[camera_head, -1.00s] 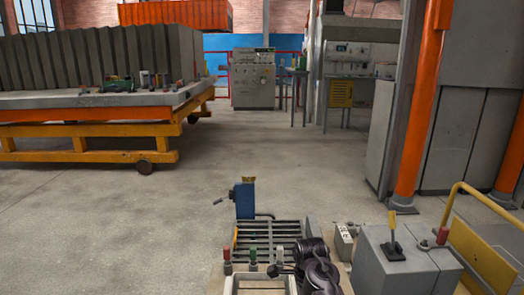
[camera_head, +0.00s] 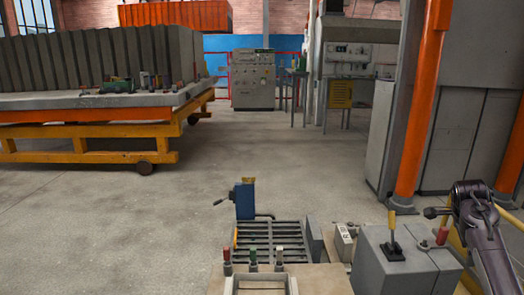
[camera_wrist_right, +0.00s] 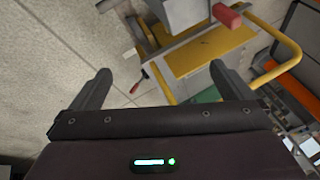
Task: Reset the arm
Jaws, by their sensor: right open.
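My right arm (camera_head: 488,240) rises from the bottom right of the head view, beside the yellow rail and the grey lever box. In the right wrist view, my right gripper (camera_wrist_right: 163,84) is open, with its two dark fingers wide apart and nothing between them. My left arm and gripper are not in view.
A grey box (camera_head: 395,262) with a yellow-handled lever (camera_head: 392,228) stands left of my right arm. The yellow rail (camera_wrist_right: 290,52) shows in the wrist view. A slotted grate (camera_head: 268,243) lies front centre. A yellow trolley (camera_head: 85,147) stands left; the middle floor is clear.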

